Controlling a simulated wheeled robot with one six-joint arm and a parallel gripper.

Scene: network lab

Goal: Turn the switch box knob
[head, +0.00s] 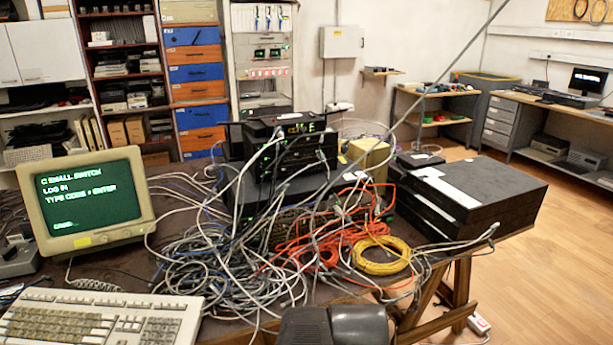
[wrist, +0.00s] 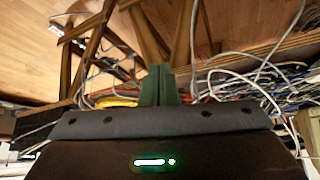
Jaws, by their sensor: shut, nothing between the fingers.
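A small grey box (head: 17,258) with dark parts on top sits at the left edge of the table, left of the monitor. It may be the switch box; it is cut off by the picture edge and I cannot make out its knob. My gripper (wrist: 158,86) shows in the wrist view as two green fingers, shut together with nothing between them. The fingers point toward the table's cable heap and wooden legs, apart from the grey box. No knob shows in the wrist view.
A monitor (head: 88,202) and a keyboard (head: 95,318) stand on the left of the table. Tangled grey and orange cables and a yellow coil (head: 381,256) fill the middle. Stacked black equipment (head: 465,195) stands at right. Open wooden floor (head: 545,270) lies right of the table.

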